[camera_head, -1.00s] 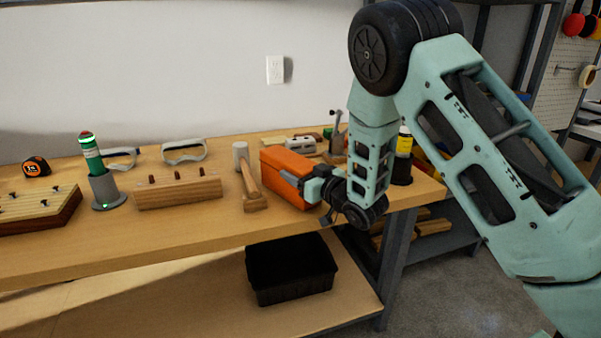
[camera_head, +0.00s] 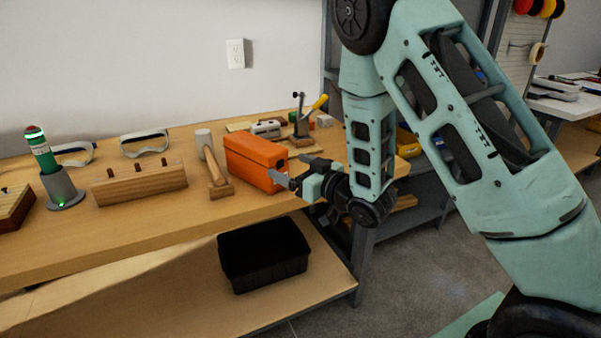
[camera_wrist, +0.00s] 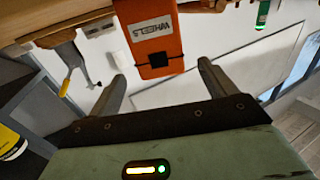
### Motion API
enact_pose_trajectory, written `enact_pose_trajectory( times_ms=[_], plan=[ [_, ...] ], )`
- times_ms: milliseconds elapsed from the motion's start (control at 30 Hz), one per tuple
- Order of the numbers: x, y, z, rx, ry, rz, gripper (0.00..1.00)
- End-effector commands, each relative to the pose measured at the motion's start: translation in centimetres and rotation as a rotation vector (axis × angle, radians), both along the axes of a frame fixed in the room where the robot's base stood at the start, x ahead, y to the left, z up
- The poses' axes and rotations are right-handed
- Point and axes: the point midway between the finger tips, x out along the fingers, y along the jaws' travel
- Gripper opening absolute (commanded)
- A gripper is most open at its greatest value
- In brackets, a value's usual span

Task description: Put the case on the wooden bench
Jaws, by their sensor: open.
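The orange case (camera_head: 250,158) sits on the wooden bench (camera_head: 170,228), near its right part and front edge. In the wrist view the case (camera_wrist: 145,25) shows a pale label reading "WHEELS" and a dark patch at its near end. My gripper (camera_head: 296,169) is open at the case's right end. In the wrist view my fingertips (camera_wrist: 162,73) stand apart to either side of that end, with visible gaps and nothing held. Part of the case's right end is hidden by a finger in the head view.
A mallet (camera_head: 213,165) and a wooden block with pegs (camera_head: 140,186) lie left of the case. A vise-like tool (camera_head: 300,120) stands behind it. A green-and-red cylinder (camera_head: 40,148) stands in a grey holder. A black bin (camera_head: 262,255) is on the shelf below.

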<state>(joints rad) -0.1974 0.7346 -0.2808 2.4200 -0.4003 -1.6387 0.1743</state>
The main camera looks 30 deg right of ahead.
Motion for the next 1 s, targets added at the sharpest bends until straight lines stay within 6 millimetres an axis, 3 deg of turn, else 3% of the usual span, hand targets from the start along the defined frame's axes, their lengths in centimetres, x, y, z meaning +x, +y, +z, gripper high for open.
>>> enact_pose_trajectory(
  times_ms=[133, 367, 467, 667, 867, 1000],
  plan=[
    [-1.6, -0.8, -0.1, 0.001, 0.001, -0.002, 0.83],
    [-2.3, -0.8, 0.0, -0.002, 0.006, 0.000, 0.83],
    [-2.1, 0.0, -0.1, -0.016, 0.044, -0.005, 0.83],
    [-2.8, 4.1, -1.0, -0.101, 0.277, -0.012, 0.83],
    [-7.4, 8.8, -1.8, -0.227, 0.580, 0.022, 0.83],
    [-12.9, 11.4, -1.8, -0.336, 0.794, 0.072, 0.83]
  ],
)
